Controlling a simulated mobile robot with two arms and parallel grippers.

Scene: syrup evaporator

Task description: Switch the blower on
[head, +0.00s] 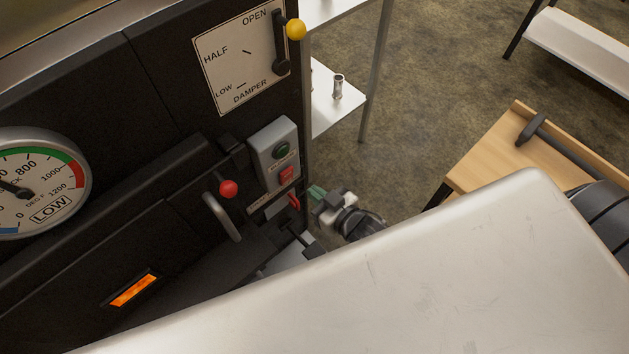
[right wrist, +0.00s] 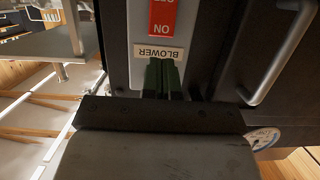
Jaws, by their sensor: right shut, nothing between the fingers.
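The blower switch is a red rocker on a pale plate. It shows upside down in the right wrist view (right wrist: 162,18), with ON at the end nearest the BLOWER label (right wrist: 158,53). In the head view the rocker (head: 294,201) is a small red patch below the label strip, seen at a slant. Which way it is tipped I cannot tell. My right gripper (head: 316,192) has green fingertips, shut and empty; in the right wrist view they (right wrist: 163,78) point at the label's edge, close to the panel. Contact is unclear. My left gripper is not in view.
Above the switch is a grey box (head: 262,143) with a green and a red button. A curved handle (head: 222,215) and a red knob (head: 228,188) are left of it. The damper lever (head: 279,45) is higher up. A wooden bench (head: 500,165) stands right.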

